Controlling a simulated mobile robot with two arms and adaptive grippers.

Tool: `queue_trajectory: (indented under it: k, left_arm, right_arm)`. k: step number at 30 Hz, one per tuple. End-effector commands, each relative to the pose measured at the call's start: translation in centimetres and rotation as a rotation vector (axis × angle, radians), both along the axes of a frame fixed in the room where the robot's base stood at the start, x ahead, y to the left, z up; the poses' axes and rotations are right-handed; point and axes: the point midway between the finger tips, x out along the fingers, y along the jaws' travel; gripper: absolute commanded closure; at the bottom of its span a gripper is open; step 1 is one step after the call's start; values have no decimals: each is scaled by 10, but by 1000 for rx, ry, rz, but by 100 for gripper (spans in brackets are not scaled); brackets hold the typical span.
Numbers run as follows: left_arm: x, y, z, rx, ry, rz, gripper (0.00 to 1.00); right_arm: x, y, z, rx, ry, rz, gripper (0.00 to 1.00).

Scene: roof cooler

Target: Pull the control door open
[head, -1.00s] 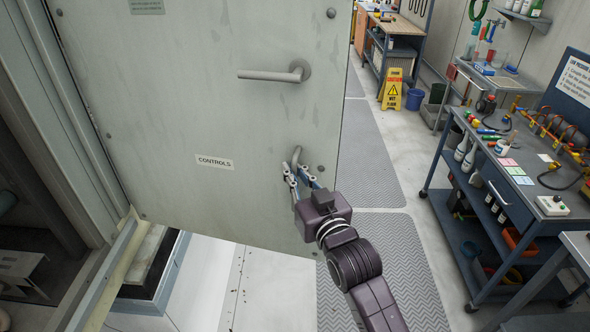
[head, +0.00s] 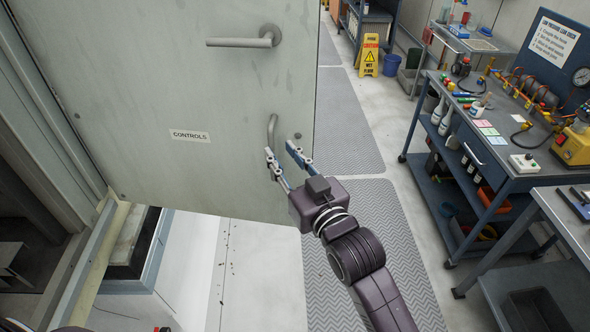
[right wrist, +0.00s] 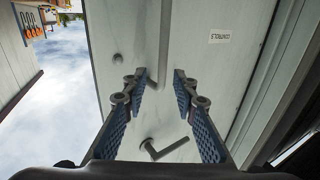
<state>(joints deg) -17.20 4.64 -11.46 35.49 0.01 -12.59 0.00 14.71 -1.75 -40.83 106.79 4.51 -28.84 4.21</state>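The control door (head: 150,90) is a pale grey panel labelled CONTROLS, filling the left half of the head view. It stands at an angle to the frame (head: 85,265) at its left, with a dark interior visible beside the frame. It has a lever handle (head: 243,42) and a bent pull handle (head: 272,130) near its free edge. My right gripper (head: 281,150) is open at the pull handle's lower end. In the right wrist view the pull handle (right wrist: 162,50) shows between the two spread fingertips (right wrist: 158,85); contact cannot be told. My left gripper does not show.
A blue workbench (head: 500,165) with tools and bottles stands at the right, another table (head: 570,225) nearer. A yellow wet-floor sign (head: 369,55) and a blue bin (head: 391,65) stand farther back.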

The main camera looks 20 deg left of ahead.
Motion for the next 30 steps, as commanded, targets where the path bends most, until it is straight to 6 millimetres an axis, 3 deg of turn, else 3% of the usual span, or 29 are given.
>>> queue_trajectory:
  k: [6, 12, 27, 30]
  left_arm:
    - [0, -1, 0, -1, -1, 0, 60]
    - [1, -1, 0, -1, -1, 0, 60]
    - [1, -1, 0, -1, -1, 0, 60]
    - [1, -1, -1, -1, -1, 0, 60]
  right_arm:
    - [-30, -28, -1, -1, 1, 0, 74]
    - [-43, -40, 0, -1, 1, -1, 74]
    - [-45, -42, 0, 0, 0, -1, 74]
    - [-42, -43, -9, -7, 10, -7, 74]
